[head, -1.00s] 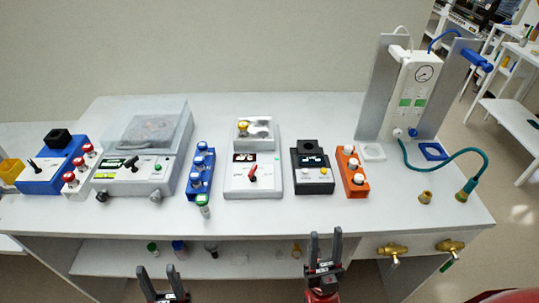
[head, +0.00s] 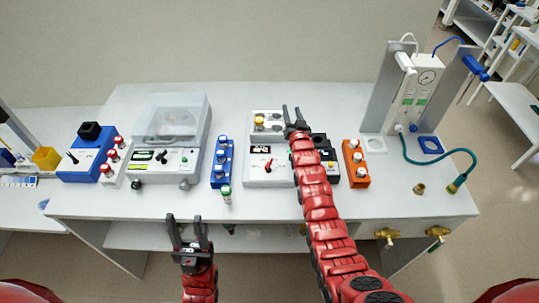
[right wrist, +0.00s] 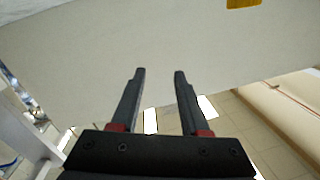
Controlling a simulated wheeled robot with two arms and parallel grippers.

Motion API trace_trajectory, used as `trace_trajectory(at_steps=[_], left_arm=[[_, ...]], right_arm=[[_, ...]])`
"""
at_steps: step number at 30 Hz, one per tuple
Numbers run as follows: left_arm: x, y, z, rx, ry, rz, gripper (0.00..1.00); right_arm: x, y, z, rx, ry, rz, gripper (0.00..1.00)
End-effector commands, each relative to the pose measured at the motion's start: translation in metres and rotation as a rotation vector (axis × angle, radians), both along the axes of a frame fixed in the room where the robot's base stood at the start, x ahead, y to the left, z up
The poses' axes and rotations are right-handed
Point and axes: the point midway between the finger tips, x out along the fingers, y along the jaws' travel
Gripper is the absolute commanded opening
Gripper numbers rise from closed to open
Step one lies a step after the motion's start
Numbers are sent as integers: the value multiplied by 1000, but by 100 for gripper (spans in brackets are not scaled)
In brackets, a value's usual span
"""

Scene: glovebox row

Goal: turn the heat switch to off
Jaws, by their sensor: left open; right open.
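A white bench unit (head: 257,181) stands mid-table in the head view, with a dark display and a red lever switch (head: 268,166) on its front. This looks like the heat switch, but I cannot read its label or setting. My right gripper (head: 292,115) is open and empty near the upper right corner of this unit, beyond the switch. It also shows open in the right wrist view (right wrist: 160,85), with nothing between its fingers. My left gripper (head: 186,227) is open and empty, low in the head view in front of the table's front edge.
My right arm partly covers a black unit (head: 333,178). A blue tube rack (head: 214,178) and a lidded device (head: 190,165) stand left of the white unit. An orange rack (head: 350,182) stands to the right.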

Motion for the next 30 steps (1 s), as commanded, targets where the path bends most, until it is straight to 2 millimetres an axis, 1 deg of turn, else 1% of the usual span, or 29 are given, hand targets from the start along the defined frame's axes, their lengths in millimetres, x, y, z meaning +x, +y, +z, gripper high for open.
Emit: trace_trajectory(at_steps=[1,3,6,8,11,14,15,17,18,21,24,25,28,30], left_arm=[[0,0,0,0,0,0,50],[0,0,-1,0,0,0,50],[0,0,-1,0,0,0,50],[0,0,-1,0,0,0,50],[0,0,-1,0,0,0,50],[0,0,-1,0,0,0,50],[0,0,-1,0,0,0,50],[0,0,-1,0,0,0,50],[0,0,-1,0,0,0,50],[0,0,-1,0,0,0,50],[0,0,-1,0,0,0,50],[0,0,-2,0,0,0,50],[0,0,-6,0,0,0,50],[0,0,-11,0,0,0,50]], right_arm=[[19,13,2,12,98,12,45],[36,28,-6,27,266,21,45],[41,47,-12,41,509,22,45],[35,57,-11,45,657,14,45],[11,71,0,44,897,-9,45],[-27,79,22,31,1124,-46,45],[-44,80,33,25,1205,-63,45],[-70,81,49,14,1312,-90,45],[-86,81,58,4,1376,-108,45],[-117,80,79,-14,1490,-143,45],[-135,78,90,-24,1552,-164,45],[-137,78,91,-26,1560,-168,45],[-140,77,88,-28,1572,-171,45],[-140,77,82,-28,1571,-172,45]])
